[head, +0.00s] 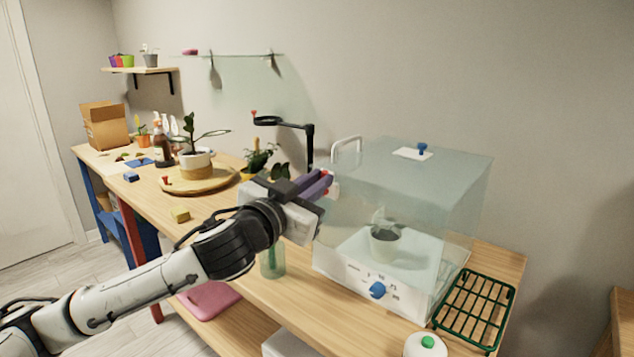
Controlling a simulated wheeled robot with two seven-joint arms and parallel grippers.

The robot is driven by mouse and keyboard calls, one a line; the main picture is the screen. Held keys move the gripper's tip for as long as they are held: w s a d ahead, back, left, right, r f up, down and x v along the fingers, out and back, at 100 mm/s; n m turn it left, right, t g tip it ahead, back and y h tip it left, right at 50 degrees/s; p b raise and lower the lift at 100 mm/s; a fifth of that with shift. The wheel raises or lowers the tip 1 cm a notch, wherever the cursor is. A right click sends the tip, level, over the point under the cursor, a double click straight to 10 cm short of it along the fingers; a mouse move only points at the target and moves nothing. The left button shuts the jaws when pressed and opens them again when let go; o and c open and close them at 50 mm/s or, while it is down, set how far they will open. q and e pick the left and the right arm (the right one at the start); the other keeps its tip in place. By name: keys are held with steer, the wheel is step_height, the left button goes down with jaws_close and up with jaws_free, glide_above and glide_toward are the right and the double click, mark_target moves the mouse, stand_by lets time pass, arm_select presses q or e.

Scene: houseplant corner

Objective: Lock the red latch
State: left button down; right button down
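The clear box (425,185) with a white base stands on the right part of the bench. A small red part (331,175), which looks like the red latch, shows at the box's left side, mostly hidden behind my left gripper. My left gripper (326,184), with purple fingers, is right at this red part. I cannot tell whether it touches it or whether its fingers are open or shut. The latch's position cannot be made out. My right gripper is not in view.
A blue knob (378,290) is on the box's front, and a potted plant (384,240) stands inside. A green rack (475,308) lies to its right. A black stand (309,145) rises behind my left gripper. A green-tinted cup (272,262) stands below my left arm.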

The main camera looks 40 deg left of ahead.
arm_select(q)
steer(key=n+p, duration=0.1)
steer(key=a+n, duration=0.1)
steer(key=n, duration=0.1)
steer(key=shift+r+g+p, duration=0.1)
steer(key=shift+g+p, duration=0.2)
steer(key=shift+p, duration=0.1)
steer(key=c, duration=1.8)
jaws_free()
